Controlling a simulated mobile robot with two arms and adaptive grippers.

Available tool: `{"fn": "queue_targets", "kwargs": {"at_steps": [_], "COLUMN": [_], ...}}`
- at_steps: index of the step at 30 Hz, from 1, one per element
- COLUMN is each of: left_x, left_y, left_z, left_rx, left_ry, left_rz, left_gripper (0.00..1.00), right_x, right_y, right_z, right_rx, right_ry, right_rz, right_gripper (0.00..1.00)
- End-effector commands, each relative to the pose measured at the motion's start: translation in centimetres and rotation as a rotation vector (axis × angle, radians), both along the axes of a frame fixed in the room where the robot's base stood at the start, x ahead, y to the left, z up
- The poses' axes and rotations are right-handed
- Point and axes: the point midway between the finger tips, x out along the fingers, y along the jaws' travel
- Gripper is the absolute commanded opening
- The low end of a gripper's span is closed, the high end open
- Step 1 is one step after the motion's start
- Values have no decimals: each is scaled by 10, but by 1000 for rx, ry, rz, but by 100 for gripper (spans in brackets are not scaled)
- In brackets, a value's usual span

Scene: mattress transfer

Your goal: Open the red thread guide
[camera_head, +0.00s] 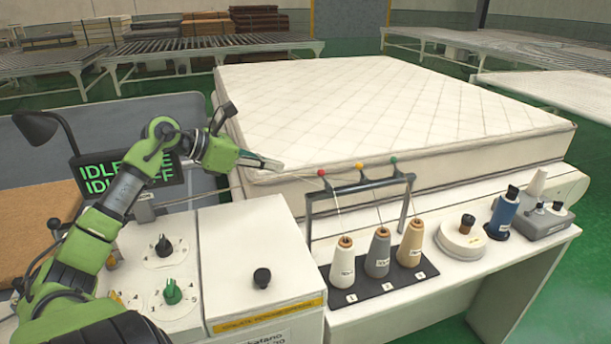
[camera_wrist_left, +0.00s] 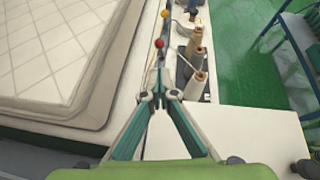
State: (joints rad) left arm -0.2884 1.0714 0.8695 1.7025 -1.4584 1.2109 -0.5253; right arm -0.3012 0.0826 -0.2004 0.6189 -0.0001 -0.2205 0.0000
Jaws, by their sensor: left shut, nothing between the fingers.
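The red thread guide (camera_head: 321,173) is a small red ball at the left end of a dark rail (camera_head: 358,185) above the thread cones. A yellow guide (camera_head: 359,166) and a green guide (camera_head: 393,161) are along the same rail to its right. My left gripper (camera_head: 276,164) is shut and empty, a short way left of the red guide, by the mattress edge. In the left wrist view the red guide (camera_wrist_left: 159,43) shows just beyond the fingertips (camera_wrist_left: 159,80), apart from them. My right gripper is not in view.
A white mattress (camera_head: 390,105) lies behind the rail. Thread cones (camera_head: 342,263) stand on a dark numbered base below it. A control box with a black knob (camera_head: 262,278) is at the front left. A blue spool (camera_head: 502,214) stands at right.

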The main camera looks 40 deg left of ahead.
Motion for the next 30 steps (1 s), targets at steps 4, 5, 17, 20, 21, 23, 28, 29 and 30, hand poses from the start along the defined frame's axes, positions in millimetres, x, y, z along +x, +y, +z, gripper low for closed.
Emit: {"fn": "queue_targets", "kwargs": {"at_steps": [4,5,17,20,21,23,28,29,30], "left_x": [6,8,56,66,69,74,81,82,82], "left_y": [-2,-3,-20,-23,-24,-26,-29,-29,-30], "left_z": [-1,-3,-29,-35,-37,-40,-46,-47,-48], "left_rx": [0,0,-2,-1,-2,-2,-1,-1,-1], "left_ry": [0,0,-1,-2,-1,-1,-1,0,0], "left_rz": [0,-1,0,1,1,1,1,0,0], "left_gripper": [0,0,0,0,0,0,0,0,0], "right_x": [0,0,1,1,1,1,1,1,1], "right_y": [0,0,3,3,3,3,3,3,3], "right_z": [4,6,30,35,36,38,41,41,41], "right_rx": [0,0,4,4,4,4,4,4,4], "right_ry": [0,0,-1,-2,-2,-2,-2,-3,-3], "right_rz": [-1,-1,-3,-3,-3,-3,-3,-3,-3], "right_gripper": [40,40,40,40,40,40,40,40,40]}}
